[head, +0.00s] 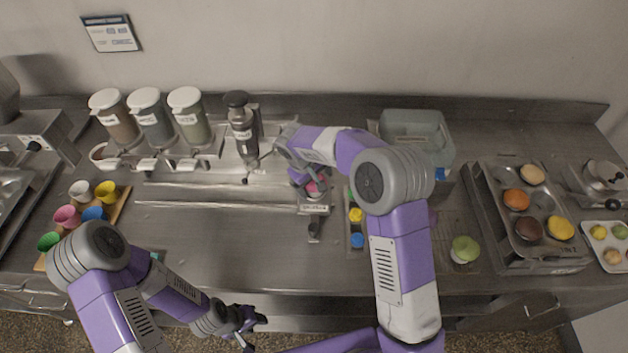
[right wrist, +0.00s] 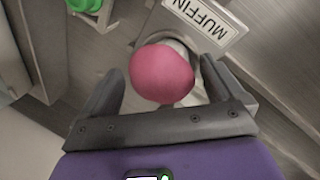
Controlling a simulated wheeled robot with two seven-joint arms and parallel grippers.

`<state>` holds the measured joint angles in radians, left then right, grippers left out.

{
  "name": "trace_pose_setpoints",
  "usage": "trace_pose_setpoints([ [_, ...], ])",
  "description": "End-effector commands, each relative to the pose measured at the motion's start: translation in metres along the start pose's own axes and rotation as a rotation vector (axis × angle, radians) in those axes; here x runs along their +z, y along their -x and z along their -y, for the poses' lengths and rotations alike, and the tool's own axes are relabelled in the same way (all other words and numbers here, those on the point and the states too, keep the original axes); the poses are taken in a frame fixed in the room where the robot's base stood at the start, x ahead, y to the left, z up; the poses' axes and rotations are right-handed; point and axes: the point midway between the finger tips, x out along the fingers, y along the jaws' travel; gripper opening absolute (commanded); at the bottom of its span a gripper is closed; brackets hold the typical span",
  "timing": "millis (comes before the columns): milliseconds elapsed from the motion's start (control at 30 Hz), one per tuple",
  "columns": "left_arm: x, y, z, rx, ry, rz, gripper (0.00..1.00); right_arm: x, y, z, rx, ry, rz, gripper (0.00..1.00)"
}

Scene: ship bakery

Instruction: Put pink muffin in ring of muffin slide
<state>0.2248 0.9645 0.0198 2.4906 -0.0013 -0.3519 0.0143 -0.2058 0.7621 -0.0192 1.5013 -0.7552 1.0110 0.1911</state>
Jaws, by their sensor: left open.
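The pink muffin (right wrist: 161,74) sits at the upper end of the muffin slide (right wrist: 182,38), beside its MUFFIN label (right wrist: 207,20). A pale curved rim shows behind it, but the muffin hides most of the ring, so I cannot tell how deep it sits. My right gripper (right wrist: 160,88) is open, with one finger on each side of the muffin and a small gap at each. In the head view the muffin (head: 315,187) shows partly below my right gripper (head: 306,178). My left gripper (head: 247,325) is open and empty near the counter's front edge.
A strip with coloured cups (head: 356,214) stands right of the slide. A green muffin (head: 465,248) and a muffin tin (head: 538,202) are farther right. Dispensers (head: 190,112) and a rack of coloured cups (head: 122,203) are at the left. The counter's middle left is clear.

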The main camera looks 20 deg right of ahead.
Motion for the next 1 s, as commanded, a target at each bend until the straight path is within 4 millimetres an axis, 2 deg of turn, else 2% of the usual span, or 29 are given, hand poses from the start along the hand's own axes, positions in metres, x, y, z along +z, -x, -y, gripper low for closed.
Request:
trace_pose_setpoints([
  [367,0.000,0.004,-0.002,0.000,0.000,0.000,0.43,0.000,0.005,-0.001,-0.001,0.001,0.001,0.97],
  [467,0.000,0.004,-0.002,0.000,0.000,0.000,0.43,-0.001,0.019,-0.001,0.000,0.001,-0.003,0.97],
  [800,0.001,0.012,-0.004,0.000,0.000,0.000,0.43,-0.001,0.092,-0.001,0.000,0.001,-0.004,0.97],
  [1000,0.001,0.015,-0.005,0.000,0.000,0.000,0.43,0.000,0.117,-0.001,-0.001,0.001,-0.001,0.97],
])
